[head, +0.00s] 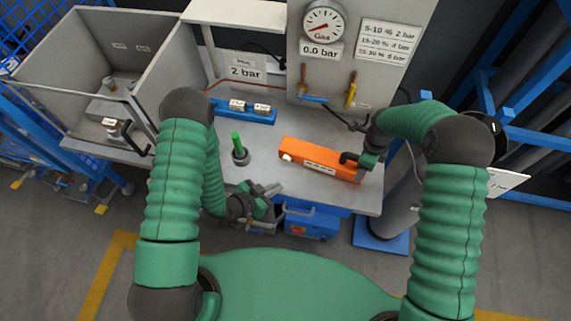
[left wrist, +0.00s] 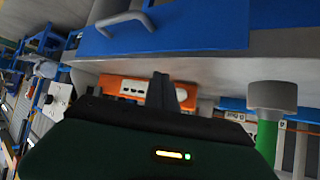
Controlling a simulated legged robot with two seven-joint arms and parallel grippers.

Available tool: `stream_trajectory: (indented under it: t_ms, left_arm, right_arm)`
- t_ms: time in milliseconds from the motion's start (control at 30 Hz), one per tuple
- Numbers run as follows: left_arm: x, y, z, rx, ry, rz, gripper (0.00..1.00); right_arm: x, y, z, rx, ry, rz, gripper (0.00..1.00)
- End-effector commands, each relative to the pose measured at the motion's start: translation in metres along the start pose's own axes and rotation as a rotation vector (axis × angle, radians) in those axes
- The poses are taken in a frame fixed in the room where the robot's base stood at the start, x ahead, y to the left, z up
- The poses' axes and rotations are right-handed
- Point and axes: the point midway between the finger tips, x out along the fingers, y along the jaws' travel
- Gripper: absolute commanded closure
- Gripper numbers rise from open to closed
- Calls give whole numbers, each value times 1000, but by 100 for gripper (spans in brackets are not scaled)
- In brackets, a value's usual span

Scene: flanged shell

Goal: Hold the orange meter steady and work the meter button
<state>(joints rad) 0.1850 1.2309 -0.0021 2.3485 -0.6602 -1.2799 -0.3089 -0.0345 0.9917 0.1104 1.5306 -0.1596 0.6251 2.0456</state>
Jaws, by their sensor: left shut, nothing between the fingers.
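The orange meter (head: 320,161) lies on the grey bench, with a pale label on its front and a pale round spot, perhaps the meter button (head: 287,156), at its left end. It also shows in the left wrist view (left wrist: 122,88), behind my finger. My right gripper (head: 351,159) is at the meter's right end, its dark fingers over or against it; whether they clasp it is hidden. My left gripper (head: 270,189) is shut and empty near the bench's front edge, in front of and left of the meter, apart from it. Its fingers show in the left wrist view (left wrist: 168,92).
A green rod in a grey base (head: 239,150) stands left of the meter. A blue block with labels (head: 247,112) is behind it. A gauge panel (head: 323,24) and valve levers rise at the back. A blue case (head: 311,220) is below the bench's front edge.

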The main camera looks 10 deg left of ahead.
Motion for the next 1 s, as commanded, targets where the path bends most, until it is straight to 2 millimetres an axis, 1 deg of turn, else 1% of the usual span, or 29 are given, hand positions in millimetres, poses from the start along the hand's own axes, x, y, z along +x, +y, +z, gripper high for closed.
stream_trajectory:
  t_ms: [367, 400, 500, 600, 867, 967, 1000]
  left_arm:
    - [0, 0, 0, 0, 0, 0, 100]
    - [0, 0, 0, 0, 0, 0, 100]
    - [0, 0, 0, 0, 0, 0, 100]
    - [0, 0, 0, 0, 0, 0, 100]
    - [0, 0, 0, 0, 0, 0, 100]
    - [0, 0, 0, 0, 0, 0, 100]
    - [0, 0, 0, 0, 0, 0, 100]
  right_arm:
    - [0, 0, 0, 1, 0, -1, 100]
    - [0, 0, 0, 1, 0, -1, 38]
    - [0, 0, 0, 1, 0, -1, 25]
    - [0, 0, 0, 1, 0, -1, 14]
    - [0, 0, 0, 0, 0, -1, 14]
    - [-7, -1, 0, 0, 0, -2, 14]
    - [-13, -1, 0, 0, 0, -2, 14]
